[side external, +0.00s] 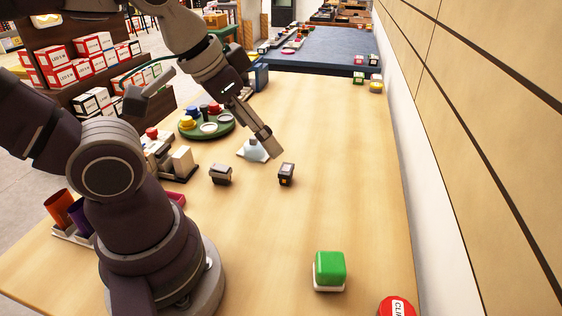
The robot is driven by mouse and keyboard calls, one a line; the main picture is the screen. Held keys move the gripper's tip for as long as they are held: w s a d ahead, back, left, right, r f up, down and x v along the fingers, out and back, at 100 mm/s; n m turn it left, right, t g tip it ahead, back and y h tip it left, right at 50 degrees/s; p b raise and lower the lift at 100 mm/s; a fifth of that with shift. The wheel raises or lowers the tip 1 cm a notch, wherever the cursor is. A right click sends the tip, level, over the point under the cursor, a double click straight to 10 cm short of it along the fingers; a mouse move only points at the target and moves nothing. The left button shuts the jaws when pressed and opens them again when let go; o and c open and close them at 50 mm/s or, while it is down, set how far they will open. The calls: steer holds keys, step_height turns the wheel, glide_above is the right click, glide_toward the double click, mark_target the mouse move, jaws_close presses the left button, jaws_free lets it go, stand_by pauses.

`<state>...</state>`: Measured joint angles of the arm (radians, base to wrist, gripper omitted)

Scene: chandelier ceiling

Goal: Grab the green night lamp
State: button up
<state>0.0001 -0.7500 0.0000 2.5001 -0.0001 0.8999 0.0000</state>
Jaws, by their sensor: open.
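A green rounded block on a white base, which looks like the green night lamp (330,268), stands upright on the wooden table near the front right. My gripper (267,148) is over the middle of the table, well behind and to the left of the lamp. It points down, open, with nothing seen between its fingers. A small white object (250,151) is right beside or behind the fingers; I cannot tell whether they touch.
Two small dark boxes (286,174) (220,174) lie in front of my gripper. A round green tray (207,127) holds cups at the left. A red-topped round item (397,306) is at the front right edge. The table (340,190) is clear between the boxes and the lamp.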

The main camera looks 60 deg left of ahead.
steer(key=m+g, duration=0.5)
steer(key=m, duration=1.8)
glide_above(331, 262)
steer(key=f, duration=0.9)
steer(key=shift+w+a+f, duration=0.15)
steer(key=shift+w+a, duration=0.05)
steer(key=shift+a, duration=0.05)
steer(key=shift+m+g, duration=0.3)
steer(key=shift+m, duration=0.5)
steer(key=f, duration=1.1)
steer(key=shift+s+d+f, duration=0.1)
steer(key=shift+s+d, duration=0.1)
steer(key=shift+d, duration=0.05)
steer(key=c, duration=1.2)
steer(key=shift+c, duration=0.2)
